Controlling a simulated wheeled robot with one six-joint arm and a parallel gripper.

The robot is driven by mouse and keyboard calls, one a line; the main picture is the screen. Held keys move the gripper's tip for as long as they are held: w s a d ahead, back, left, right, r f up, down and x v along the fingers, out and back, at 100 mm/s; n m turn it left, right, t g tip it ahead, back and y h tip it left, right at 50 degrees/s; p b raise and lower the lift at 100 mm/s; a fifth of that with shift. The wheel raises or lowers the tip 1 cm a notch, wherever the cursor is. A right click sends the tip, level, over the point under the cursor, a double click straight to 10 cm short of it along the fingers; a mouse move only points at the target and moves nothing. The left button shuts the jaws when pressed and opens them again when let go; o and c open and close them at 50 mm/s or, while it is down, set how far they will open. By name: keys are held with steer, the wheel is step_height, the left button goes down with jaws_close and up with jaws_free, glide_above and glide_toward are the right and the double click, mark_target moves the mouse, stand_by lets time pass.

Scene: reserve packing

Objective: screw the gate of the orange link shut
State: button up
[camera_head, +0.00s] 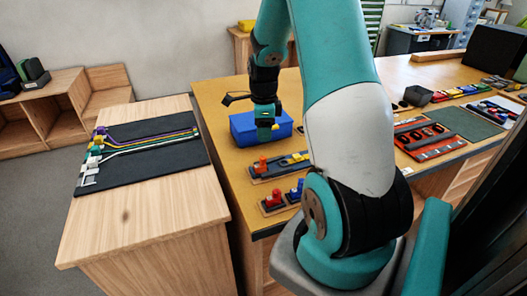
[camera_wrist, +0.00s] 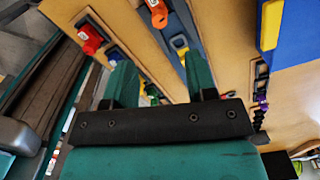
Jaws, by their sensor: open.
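A small orange piece (camera_head: 262,162), which looks like the orange link, stands on a dark board on the wooden table, in front of the blue box. It also shows at the top edge of the wrist view (camera_wrist: 157,12), partly cut off. Its gate is too small to make out. My gripper (camera_head: 264,138) hangs just behind the orange piece, by the front of the blue box. In the wrist view its two teal fingers (camera_wrist: 160,75) are apart with nothing held between them. The gripper does not touch the orange piece.
A red piece (camera_head: 274,198) and a blue piece (camera_head: 297,187) sit nearer the table's front edge. A yellow piece (camera_head: 297,157) shares the orange piece's board. The blue box (camera_head: 243,129) stands close beside my gripper. A black mat (camera_head: 160,154) with coloured straps lies on the left bench.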

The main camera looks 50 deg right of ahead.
mark_target(264, 158)
step_height(264, 158, down, 10)
steer(key=shift+p, duration=0.8)
jaws_close()
steer(key=m, duration=0.6)
steer(key=shift+a+m, duration=0.1)
steer(key=shift+m, duration=0.3)
steer(key=shift+f, duration=0.1)
